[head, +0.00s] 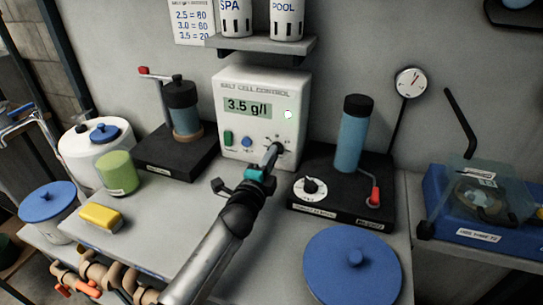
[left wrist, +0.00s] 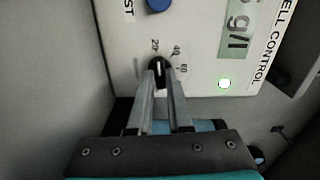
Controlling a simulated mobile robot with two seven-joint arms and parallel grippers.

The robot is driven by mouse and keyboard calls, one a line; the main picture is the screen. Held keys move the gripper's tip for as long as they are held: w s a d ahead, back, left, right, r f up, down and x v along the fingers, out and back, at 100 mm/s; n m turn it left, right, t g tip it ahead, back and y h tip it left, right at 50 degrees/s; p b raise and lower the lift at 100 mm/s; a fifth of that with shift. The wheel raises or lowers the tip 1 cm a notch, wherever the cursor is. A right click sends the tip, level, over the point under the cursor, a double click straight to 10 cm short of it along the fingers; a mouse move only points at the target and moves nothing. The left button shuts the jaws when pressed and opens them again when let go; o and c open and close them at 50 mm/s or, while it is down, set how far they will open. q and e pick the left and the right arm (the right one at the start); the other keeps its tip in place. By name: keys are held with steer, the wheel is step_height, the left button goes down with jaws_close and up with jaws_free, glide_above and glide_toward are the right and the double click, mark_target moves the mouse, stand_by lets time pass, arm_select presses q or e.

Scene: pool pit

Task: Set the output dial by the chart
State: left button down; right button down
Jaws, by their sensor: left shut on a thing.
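The white salt cell control box (head: 262,90) stands against the wall and its display reads 3.5 g/l. The chart (head: 192,20) on the wall, cut off at the top, lists 2.5 = 80, 3.0 = 60 and a 3.5 line that seems to read 20. My left gripper (head: 272,155) reaches the box's lower right face. In the left wrist view the gripper (left wrist: 162,85) is shut on the black output dial (left wrist: 159,69). The dial's white line points up, near the 20 and 40 marks; its exact setting is unclear. My right gripper is out of view.
Right of the box stands a black base with a blue cylinder (head: 352,135), a knob (head: 311,187) and a red-handled lever (head: 375,197). A green button (head: 228,139) and blue button (head: 247,142) sit left of the dial. A blue lid (head: 352,268) lies in front.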

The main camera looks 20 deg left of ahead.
arm_select(q)
steer(key=shift+n, duration=0.6)
steer(key=c, duration=0.8)
jaws_free()
steer(key=shift+c, duration=0.2)
steer(key=s, duration=0.5)
steer(key=s+p, duration=0.1)
steer(key=s, duration=0.9)
steer(key=shift+s+a+p, duration=0.15)
steer(key=shift+a+p, duration=0.15)
steer(key=shift+p, duration=0.1)
